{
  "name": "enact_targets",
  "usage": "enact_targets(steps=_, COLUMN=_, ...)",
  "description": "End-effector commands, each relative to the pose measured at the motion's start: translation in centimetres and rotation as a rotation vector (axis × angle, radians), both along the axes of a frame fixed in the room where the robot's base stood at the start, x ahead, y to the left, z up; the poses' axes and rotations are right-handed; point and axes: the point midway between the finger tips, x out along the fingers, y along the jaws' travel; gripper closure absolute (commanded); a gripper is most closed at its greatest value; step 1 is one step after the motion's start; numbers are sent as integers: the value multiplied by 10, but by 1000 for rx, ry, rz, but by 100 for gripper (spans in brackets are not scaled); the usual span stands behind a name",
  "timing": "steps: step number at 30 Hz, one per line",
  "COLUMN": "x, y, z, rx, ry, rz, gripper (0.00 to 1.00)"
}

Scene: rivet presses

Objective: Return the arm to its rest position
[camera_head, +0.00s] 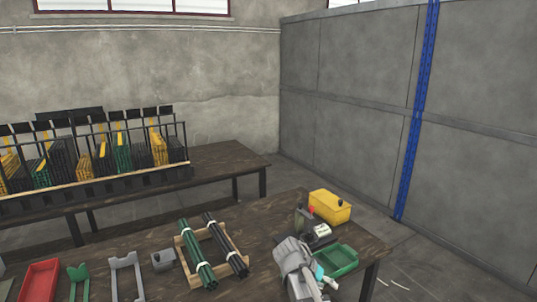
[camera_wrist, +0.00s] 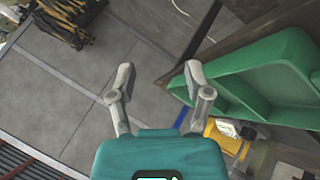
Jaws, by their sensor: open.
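My gripper (camera_wrist: 158,82) is open in the wrist view, with its two grey fingers apart and nothing between them. Grey floor shows behind the fingers. In the head view my arm (camera_head: 295,263) is at the bottom, over the right part of the near table, with the teal part of the gripper (camera_head: 320,273) beside a green tray (camera_head: 343,262). The fingertips are too small there to judge well. The green tray also fills the right of the wrist view (camera_wrist: 255,85), just right of the right finger.
The near table (camera_head: 130,245) holds a red tray (camera_head: 40,280), a wooden rack (camera_head: 185,262) with green and black rods, a small press (camera_head: 307,222) and a yellow bin (camera_head: 330,206). A back table (camera_head: 225,160) carries racks of yellow, green and black parts. Open floor lies right of the near table.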

Motion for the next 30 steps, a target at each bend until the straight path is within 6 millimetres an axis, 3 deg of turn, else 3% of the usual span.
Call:
enact_targets(steps=1, x=-16, y=-6, z=-15, rx=57, ry=43, rz=28, gripper=35)
enact_targets(steps=6, x=-50, y=-9, z=-49, rx=258, ry=165, rz=161, gripper=35)
enact_targets(steps=12, x=-78, y=-4, z=-73, rx=450, ry=236, rz=312, gripper=35)
enact_targets(steps=27, x=-114, y=9, z=-94, rx=692, ry=257, rz=538, gripper=35)
enact_targets(steps=30, x=-111, y=9, z=-81, rx=688, ry=257, rz=537, gripper=35)
